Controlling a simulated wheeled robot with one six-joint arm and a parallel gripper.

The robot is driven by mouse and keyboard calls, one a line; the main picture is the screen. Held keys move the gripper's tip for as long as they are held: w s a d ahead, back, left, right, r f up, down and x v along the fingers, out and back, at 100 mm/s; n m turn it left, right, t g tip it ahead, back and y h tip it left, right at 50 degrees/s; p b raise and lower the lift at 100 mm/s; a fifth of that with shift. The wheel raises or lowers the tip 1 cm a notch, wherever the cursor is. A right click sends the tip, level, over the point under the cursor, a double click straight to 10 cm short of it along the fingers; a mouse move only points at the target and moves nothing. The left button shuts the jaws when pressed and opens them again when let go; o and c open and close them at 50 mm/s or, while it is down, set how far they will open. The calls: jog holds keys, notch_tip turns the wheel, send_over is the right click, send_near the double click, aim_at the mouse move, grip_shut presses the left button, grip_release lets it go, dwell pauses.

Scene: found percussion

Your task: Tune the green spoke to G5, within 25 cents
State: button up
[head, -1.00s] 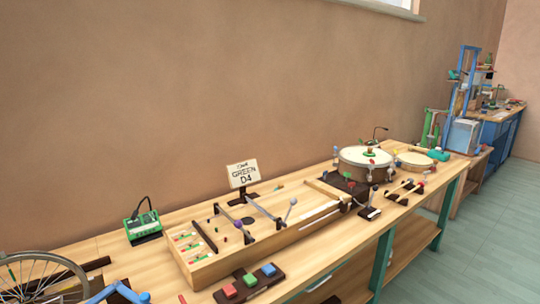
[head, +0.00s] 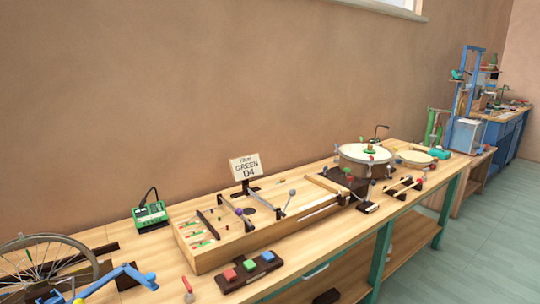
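A spoked wheel (head: 40,237) stands at the left end of the bench, cut off by the picture's edge. A blue frame piece (head: 118,273) lies in front of the wheel. A green box with a dark cable (head: 150,212), which looks like a tuner, sits right of the wheel; its display is too small to read. My gripper is not in view.
A wooden board with levers (head: 225,258) fills the middle of the bench (head: 330,250). A dark block with red, green and blue pads (head: 240,280) lies before it. A drum (head: 352,168) stands farther right. Free floor (head: 490,210) shows at right.

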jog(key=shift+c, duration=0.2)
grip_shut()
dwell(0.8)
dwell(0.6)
